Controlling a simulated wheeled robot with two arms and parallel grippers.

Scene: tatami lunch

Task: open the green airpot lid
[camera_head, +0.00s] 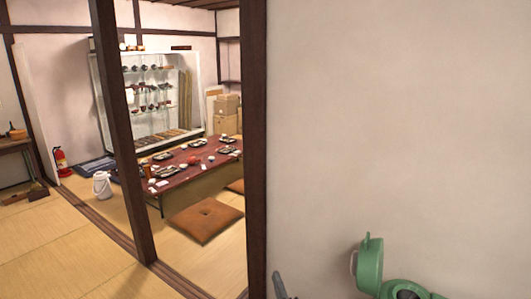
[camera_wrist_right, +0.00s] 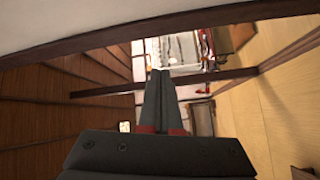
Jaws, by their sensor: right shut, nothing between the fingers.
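The green airpot (camera_head: 410,287) is at the bottom right of the head view, cut off by the lower edge. Its green lid (camera_head: 372,264) stands raised, about upright, on the left side of the pot, and the dark round mouth shows beside it. My right gripper (camera_head: 279,284) is to the left of the airpot, apart from the lid, only partly in view. In the right wrist view its fingers (camera_wrist_right: 158,76) are together with nothing between them. The airpot does not show in that view. My left gripper is not in view.
A plain wall (camera_head: 400,120) fills the right, behind the airpot. Dark wooden posts (camera_head: 256,150) frame an opening to a tatami room with a low red table (camera_head: 190,160), a brown cushion (camera_head: 205,218), a white pot (camera_head: 102,186) and a fire extinguisher (camera_head: 62,163).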

